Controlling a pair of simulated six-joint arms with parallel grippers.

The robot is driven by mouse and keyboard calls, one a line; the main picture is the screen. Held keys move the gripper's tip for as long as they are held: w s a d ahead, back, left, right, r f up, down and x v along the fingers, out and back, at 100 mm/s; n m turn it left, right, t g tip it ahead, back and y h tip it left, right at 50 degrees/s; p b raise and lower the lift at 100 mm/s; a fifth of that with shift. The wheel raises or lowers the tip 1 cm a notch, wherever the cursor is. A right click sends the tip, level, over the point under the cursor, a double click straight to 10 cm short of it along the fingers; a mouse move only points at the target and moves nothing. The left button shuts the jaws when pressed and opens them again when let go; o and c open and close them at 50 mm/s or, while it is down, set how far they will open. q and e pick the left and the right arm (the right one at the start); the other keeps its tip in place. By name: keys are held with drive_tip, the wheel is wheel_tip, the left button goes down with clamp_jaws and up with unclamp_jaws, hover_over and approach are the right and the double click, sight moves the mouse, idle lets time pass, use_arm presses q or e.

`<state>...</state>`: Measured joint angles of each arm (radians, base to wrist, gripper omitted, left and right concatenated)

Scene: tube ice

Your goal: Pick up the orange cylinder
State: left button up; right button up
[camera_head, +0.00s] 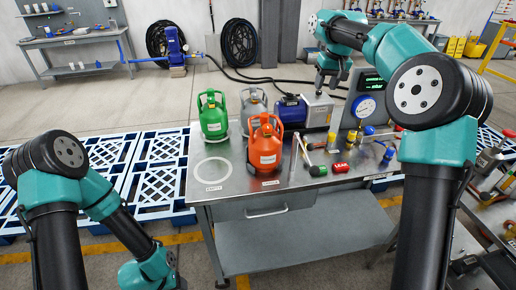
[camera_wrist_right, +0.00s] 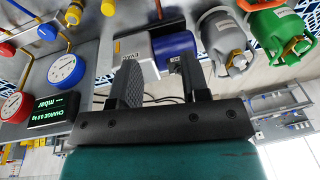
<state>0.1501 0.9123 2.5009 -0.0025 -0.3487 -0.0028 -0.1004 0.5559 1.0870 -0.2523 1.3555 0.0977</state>
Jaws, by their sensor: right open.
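The orange cylinder (camera_head: 265,150) stands upright on the metal table (camera_head: 228,197), near its front edge, with a collar handle on top. In the right wrist view only a bit of orange (camera_wrist_right: 253,4) shows at the top edge, probably this cylinder. My right gripper (camera_head: 328,84) is open and empty, above the back of the table, behind and to the right of the orange cylinder. Its two fingers (camera_wrist_right: 160,80) are spread apart in the right wrist view, with a blue and grey pump beyond them. My left arm is low at the left; its gripper is not visible.
A green cylinder (camera_head: 213,117) and a grey cylinder (camera_head: 253,108) stand close beside and behind the orange one. The blue and grey pump (camera_head: 291,110), a gauge panel (camera_head: 367,92) and small tools lie to the right. An empty white ring (camera_head: 212,170) marks the table's left.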

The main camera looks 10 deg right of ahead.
wheel_tip(320, 180, up, 3)
drive_tip(key=g, duration=0.2)
hover_over(280, 125)
drive_tip(key=d, duration=0.3)
drive_tip(key=shift+w+d+y, duration=0.2)
drive_tip(key=shift+w+y, duration=0.2)
drive_tip(key=shift+w, duration=0.05)
drive_tip(key=shift+f, duration=0.15)
drive_tip(key=f, duration=0.4)
drive_tip(key=a+f, duration=0.1)
drive_tip(key=f, duration=0.3)
drive_tip(key=a+f, duration=0.1)
drive_tip(key=f, duration=0.3)
drive_tip(key=shift+a, duration=0.1)
drive_tip(key=shift+a+f, duration=0.2)
drive_tip(key=shift+f, duration=1.1)
drive_tip(key=shift+a+f, duration=0.15)
drive_tip(key=shift+f, duration=1.1)
drive_tip(key=shift+c, duration=0.2)
clamp_jaws()
